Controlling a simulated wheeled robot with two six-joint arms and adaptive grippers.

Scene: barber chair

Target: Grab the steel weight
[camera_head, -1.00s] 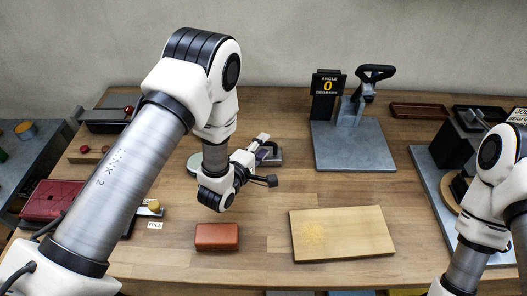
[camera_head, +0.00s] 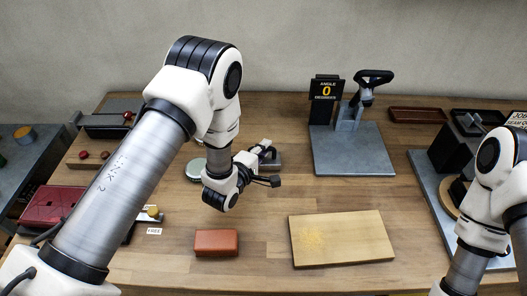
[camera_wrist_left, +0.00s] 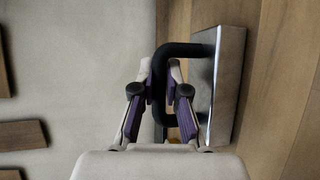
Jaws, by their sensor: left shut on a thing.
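The steel weight is a grey metal block with a black loop handle. In the left wrist view the weight (camera_wrist_left: 228,85) is at the right, its handle between the two fingers. In the head view the weight (camera_head: 275,160) shows only partly, behind my left gripper (camera_head: 264,152). My left gripper is shut on the handle; it also shows in the left wrist view (camera_wrist_left: 161,82), with purple pads on both sides of the bar. I cannot tell whether the block touches the table. My right arm shows at the right edge, but its gripper is not visible.
A red-brown block (camera_head: 216,243) and a pale wooden board (camera_head: 341,238) lie in front. A grey plate stand (camera_head: 352,150) with an angle sign stands behind right. A round disc (camera_head: 194,171) is partly hidden by my left arm. Bare table lies between the board and the stand.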

